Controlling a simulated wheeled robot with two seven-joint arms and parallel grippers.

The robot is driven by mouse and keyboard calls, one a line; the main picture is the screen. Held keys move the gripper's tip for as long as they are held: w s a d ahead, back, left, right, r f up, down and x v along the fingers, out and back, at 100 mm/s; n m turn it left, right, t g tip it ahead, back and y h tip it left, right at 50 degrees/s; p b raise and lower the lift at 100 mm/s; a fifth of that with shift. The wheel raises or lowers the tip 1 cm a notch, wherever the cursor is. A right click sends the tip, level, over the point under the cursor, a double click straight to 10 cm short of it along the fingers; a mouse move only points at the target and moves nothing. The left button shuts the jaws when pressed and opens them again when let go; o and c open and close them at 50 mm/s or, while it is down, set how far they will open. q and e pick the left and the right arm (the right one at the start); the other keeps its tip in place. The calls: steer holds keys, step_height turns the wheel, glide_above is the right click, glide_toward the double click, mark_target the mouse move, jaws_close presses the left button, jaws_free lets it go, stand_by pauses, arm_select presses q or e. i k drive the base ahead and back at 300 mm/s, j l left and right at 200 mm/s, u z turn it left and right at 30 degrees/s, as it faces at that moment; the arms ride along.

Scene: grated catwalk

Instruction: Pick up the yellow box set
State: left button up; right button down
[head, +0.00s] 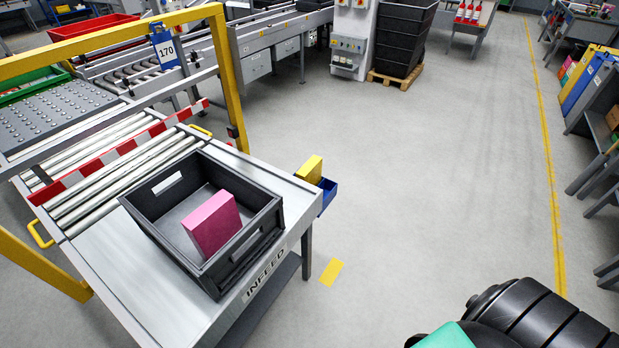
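Neither of my grippers shows in the head view. A dark ribbed part with a teal piece at the bottom right seems to be mine, but no fingers are seen there.
A dark grey crate (146,222) on the infeed table holds a pink box (211,224). A yellow frame (232,85) rises behind the table. Open floor (430,170) lies right of it, up to a yellow line (549,160) and shelving at the far right.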

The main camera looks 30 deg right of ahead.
mark_target(311, 172)
steer(key=i+l+u, duration=0.1)
steer(key=l, duration=0.5)
steer(key=i+l+u, duration=0.15)
steer(key=i+l, duration=0.15)
steer(key=l, duration=0.4)
steer(key=i+l+u, duration=0.1)
steer(key=l, duration=0.55)
steer(key=i+l+u, duration=0.15)
steer(key=l, duration=0.5)
steer(key=i+l+u, duration=0.1)
steer(key=l, duration=0.6)
steer(key=i+l+u, duration=0.15)
steer(key=l, duration=0.55)
